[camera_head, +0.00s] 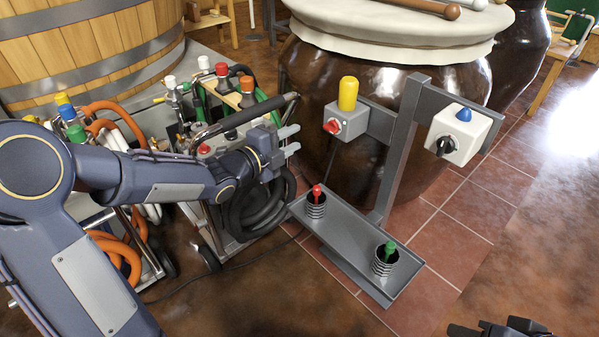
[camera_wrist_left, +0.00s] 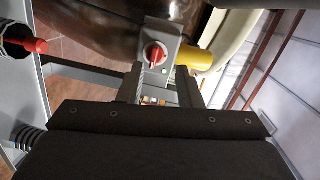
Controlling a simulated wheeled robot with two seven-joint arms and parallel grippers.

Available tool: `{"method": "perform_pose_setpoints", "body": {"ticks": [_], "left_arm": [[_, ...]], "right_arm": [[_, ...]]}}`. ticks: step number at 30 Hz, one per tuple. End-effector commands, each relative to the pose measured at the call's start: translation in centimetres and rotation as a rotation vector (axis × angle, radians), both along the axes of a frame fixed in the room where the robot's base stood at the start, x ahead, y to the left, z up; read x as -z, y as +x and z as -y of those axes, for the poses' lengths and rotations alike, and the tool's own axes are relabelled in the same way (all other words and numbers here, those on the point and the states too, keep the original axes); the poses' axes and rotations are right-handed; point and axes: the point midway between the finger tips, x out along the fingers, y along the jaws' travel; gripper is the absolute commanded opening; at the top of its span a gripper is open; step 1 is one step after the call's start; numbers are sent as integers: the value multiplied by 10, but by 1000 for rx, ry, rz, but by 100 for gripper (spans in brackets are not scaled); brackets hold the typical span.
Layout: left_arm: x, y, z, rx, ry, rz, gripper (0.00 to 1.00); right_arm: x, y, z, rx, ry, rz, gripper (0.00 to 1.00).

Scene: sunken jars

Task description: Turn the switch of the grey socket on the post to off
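The grey socket (camera_head: 352,121) is mounted on the left side of the grey post (camera_head: 402,150). Its red rotary switch (camera_head: 332,127) is on the front face, and a yellow plug (camera_head: 348,93) stands up from its top. In the left wrist view the socket (camera_wrist_left: 172,32) lies just beyond the fingertips, with the red switch (camera_wrist_left: 155,55) facing me and a small green spot (camera_wrist_left: 165,71) beside it. My left gripper (camera_head: 292,141) is open and empty, left of the socket and apart from the switch. My right gripper (camera_head: 500,328) is only partly in view at the bottom edge.
A white socket (camera_head: 461,133) with a black switch and blue plug is on the post's right. A hose cart (camera_head: 225,130) is beside my left arm; a large brown jar (camera_head: 330,70) is behind.

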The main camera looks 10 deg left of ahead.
Motion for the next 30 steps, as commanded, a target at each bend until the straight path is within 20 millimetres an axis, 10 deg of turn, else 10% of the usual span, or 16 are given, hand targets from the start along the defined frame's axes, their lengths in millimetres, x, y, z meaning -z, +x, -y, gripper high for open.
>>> {"method": "perform_pose_setpoints", "body": {"ticks": [30], "left_arm": [[17, 69, 63, 110, 54, 153, 32]], "right_arm": [[13, 0, 0, 0, 0, 0, 36]]}}
